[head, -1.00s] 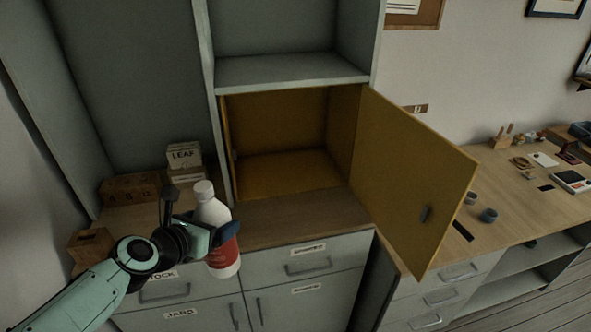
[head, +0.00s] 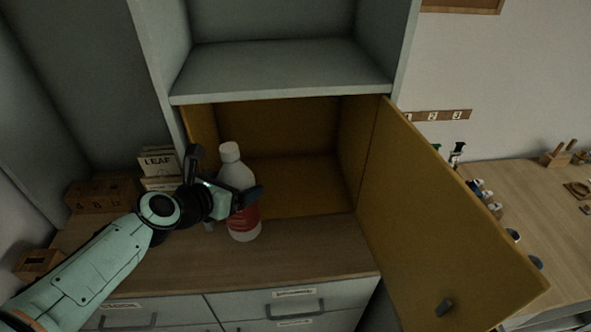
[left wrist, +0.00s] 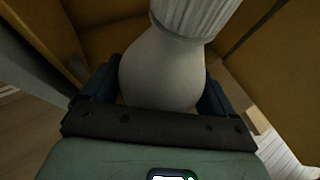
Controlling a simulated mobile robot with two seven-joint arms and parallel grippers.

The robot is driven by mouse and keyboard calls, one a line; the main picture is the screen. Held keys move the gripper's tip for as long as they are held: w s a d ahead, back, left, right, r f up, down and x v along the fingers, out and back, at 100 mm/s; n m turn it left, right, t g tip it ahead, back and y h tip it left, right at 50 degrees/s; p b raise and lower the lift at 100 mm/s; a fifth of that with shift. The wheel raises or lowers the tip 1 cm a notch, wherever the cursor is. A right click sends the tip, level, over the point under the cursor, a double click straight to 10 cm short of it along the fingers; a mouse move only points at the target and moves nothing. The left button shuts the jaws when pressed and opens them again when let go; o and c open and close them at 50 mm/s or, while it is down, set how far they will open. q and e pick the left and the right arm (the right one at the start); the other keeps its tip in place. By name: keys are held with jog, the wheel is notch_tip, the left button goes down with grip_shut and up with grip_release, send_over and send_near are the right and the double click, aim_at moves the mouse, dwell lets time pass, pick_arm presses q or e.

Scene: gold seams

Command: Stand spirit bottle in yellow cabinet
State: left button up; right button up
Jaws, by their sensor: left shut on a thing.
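The spirit bottle (head: 243,222) is white with a white cap and a red label. It is upright in my left gripper (head: 232,198), in front of the yellow cabinet's opening. The left gripper is shut on its body; the left wrist view shows the bottle's white shoulder (left wrist: 160,72) and ribbed cap between the two fingers (left wrist: 155,92). The yellow cabinet (head: 300,187) is open and its visible inside is empty. Its yellow door (head: 430,225) is swung out to the right. I cannot tell whether the bottle's base touches the wooden counter. My right gripper is not in view.
The wooden counter (head: 290,262) is clear in front of the cabinet. Wooden boxes (head: 100,195) and a box marked LEAF (head: 158,163) stand at the left. A grey shelf (head: 285,72) is above the opening. A side bench (head: 520,190) holds small items.

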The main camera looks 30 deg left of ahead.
pick_arm(q)
jog(key=w+a+f, duration=0.2)
jog(key=w+f, duration=0.1)
jog(key=w, duration=1.4)
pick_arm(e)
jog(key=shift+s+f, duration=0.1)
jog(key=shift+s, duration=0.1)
pick_arm(q)
jog(key=shift+w, duration=0.2)
jog(key=shift+w+f, duration=0.1)
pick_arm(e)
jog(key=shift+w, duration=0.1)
pick_arm(q)
jog(key=shift+f, duration=0.15)
jog(key=o, duration=1.8)
jog(key=shift+f, duration=0.15)
jog(key=shift+o, duration=0.2)
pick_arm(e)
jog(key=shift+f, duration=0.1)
